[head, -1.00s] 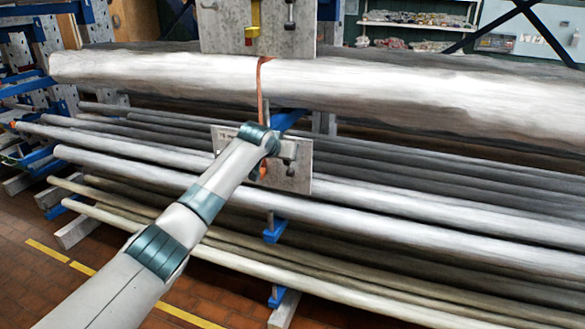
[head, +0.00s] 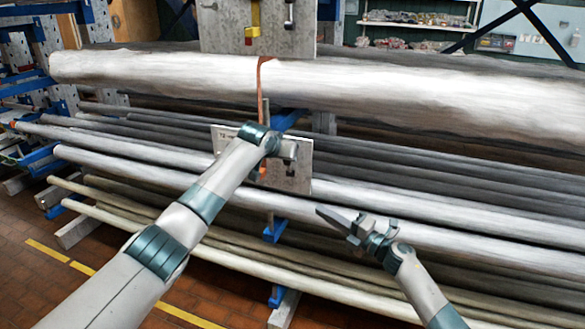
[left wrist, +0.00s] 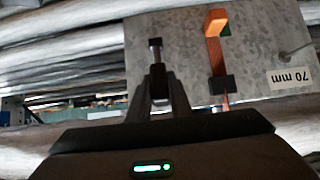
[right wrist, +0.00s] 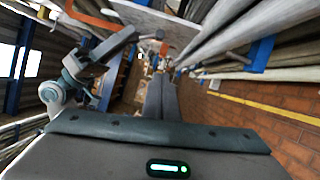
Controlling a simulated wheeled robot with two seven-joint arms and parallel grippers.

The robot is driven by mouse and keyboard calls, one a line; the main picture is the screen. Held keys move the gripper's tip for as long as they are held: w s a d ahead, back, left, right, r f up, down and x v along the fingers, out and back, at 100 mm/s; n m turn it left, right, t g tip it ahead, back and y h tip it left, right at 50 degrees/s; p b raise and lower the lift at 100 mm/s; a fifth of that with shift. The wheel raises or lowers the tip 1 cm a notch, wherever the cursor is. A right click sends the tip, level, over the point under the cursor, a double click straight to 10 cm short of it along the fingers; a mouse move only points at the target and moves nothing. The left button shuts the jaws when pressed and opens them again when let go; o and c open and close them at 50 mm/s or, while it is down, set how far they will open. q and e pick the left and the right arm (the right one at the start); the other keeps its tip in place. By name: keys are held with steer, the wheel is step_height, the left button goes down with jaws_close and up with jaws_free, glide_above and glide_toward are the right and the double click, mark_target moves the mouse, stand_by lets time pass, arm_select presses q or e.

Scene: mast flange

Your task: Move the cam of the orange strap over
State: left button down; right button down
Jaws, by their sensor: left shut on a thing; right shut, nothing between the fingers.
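The orange strap (head: 260,78) hangs from the upper metal plate down across the big pale pole. Its lower end has an orange lever (left wrist: 215,48) with a dark block (left wrist: 221,84) on the lower plate (head: 297,176), labelled 70 mm. I cannot tell which way the cam is turned. My left gripper (left wrist: 159,82) is shut on a dark metal fitting (left wrist: 155,49) beside the orange lever; my left wrist hides part of this in the head view. My right gripper (head: 319,210) is shut and empty, apart from the plate, below and right of it.
The upper plate (head: 226,28) carries a yellow fitting (head: 252,22) and a dark hook (head: 289,17). Long pipes (head: 430,215) lie on blue rack arms (head: 274,231). A shelf (head: 420,22) stands behind. Brick floor is open at the lower left.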

step_height(320, 180, up, 8)
steer(key=a+n+g+y, duration=0.1)
steer(key=a+n+g, duration=0.1)
steer(key=n, duration=0.2)
steer(key=shift+a+f+n, duration=0.15)
steer(key=shift+a+n, duration=0.1)
steer(key=shift+n, duration=0.05)
arm_select(q)
steer(key=shift+r, duration=0.1)
arm_select(e)
steer(key=w+a+r, duration=0.2)
steer(key=w+a, duration=0.5)
steer(key=w, duration=0.1)
steer(key=shift+w+a+r, duration=0.2)
steer(key=shift+a+r, duration=0.05)
steer(key=shift+r, duration=0.05)
steer(key=shift+w, duration=0.1)
